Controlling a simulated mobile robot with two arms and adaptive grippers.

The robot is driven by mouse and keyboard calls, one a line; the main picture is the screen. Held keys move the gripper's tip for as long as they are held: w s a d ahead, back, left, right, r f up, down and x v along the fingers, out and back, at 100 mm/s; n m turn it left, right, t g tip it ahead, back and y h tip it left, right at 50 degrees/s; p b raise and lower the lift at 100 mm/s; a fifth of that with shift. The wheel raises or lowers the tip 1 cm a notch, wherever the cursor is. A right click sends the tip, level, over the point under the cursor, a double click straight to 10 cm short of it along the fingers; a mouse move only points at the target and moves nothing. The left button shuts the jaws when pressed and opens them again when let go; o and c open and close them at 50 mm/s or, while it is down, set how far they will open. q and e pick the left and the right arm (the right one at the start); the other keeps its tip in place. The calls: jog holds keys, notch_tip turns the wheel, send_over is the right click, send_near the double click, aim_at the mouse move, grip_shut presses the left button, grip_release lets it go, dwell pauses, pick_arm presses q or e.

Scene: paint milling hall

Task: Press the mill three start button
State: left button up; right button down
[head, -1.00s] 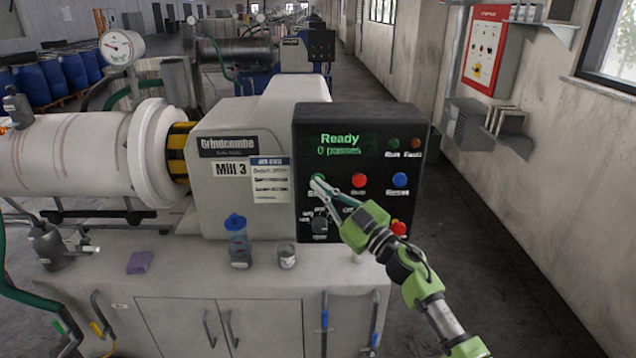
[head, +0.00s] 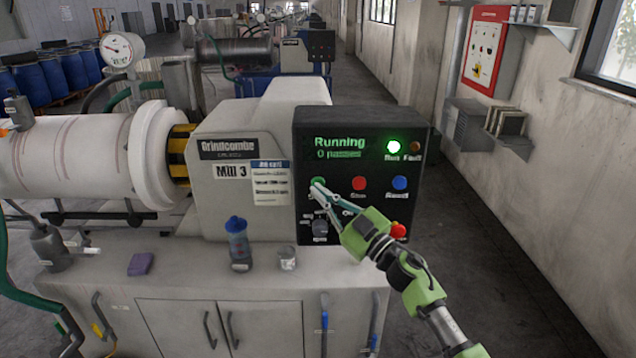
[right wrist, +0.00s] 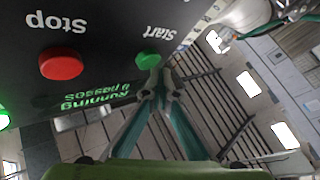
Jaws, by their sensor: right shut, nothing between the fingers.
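The Mill 3 control panel (head: 340,220) is a dark box at the right end of the mill. Its display (head: 340,147) reads "Running" and "0 passes", and the green run lamp (head: 394,147) is lit. My right gripper (head: 318,187) is shut and empty, with its tips at the green start button (head: 318,182), covering part of it. In the right wrist view the fingertips (right wrist: 156,72) are close against the green start button (right wrist: 149,59); I cannot tell whether they touch. My left gripper is not in view.
A red stop button (head: 359,183) and a blue reset button (head: 399,182) sit right of start. A red knob (head: 398,230) is lower right, near my arm. A blue-capped bottle (head: 238,245) and a small jar (head: 287,258) stand on the bench.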

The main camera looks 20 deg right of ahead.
jog(key=shift+s, duration=0.2)
jog(key=shift+s, duration=0.1)
jog(key=s+p, duration=0.1)
jog(key=s+a, duration=0.1)
jog(key=s, duration=0.1)
jog(key=s+p, duration=0.1)
jog(key=shift+s+a+p, duration=0.25)
jog(key=shift+s+p, duration=0.05)
dwell(0.6)
